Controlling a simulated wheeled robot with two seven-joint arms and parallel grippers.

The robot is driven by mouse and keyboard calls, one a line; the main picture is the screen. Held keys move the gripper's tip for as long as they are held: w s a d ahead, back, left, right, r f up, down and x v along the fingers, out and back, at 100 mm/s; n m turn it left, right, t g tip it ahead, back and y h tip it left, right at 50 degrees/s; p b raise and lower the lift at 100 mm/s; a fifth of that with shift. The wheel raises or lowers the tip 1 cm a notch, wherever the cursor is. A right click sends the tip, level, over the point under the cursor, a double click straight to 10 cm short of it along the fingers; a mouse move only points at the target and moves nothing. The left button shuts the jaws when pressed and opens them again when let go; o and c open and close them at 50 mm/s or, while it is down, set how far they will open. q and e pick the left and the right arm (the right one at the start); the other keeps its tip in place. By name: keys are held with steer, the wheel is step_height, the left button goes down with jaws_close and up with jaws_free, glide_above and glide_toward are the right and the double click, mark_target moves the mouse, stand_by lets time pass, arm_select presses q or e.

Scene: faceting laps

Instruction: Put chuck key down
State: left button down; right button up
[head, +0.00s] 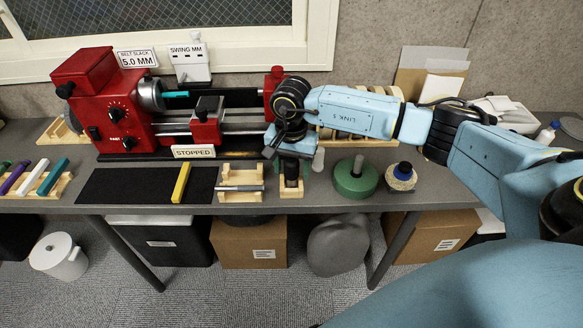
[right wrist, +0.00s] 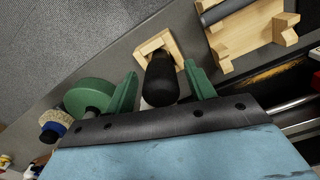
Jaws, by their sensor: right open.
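A black-handled tool, which I take to be the chuck key (head: 291,171), stands in a small wooden block (head: 291,194) near the table's front edge. In the right wrist view the dark rounded handle (right wrist: 162,78) rises from the square wooden holder (right wrist: 150,43). My right gripper (head: 289,157) is right over it. Its green fingers (right wrist: 161,84) are open, one on each side of the handle, with visible gaps. The tool's lower end is hidden inside the block. My left gripper is not in view.
A wooden cradle with a grey bar (head: 240,187) is close on the left. A yellow bar (head: 181,183) lies on a black mat (head: 130,187). A green disc (head: 356,182) and a blue-and-cream roll (head: 401,177) stand right. The red lathe (head: 85,100) is behind.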

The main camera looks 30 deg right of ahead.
step_height(320, 180, up, 11)
steer(key=shift+r+p, duration=0.1)
steer(key=shift+p, duration=0.5)
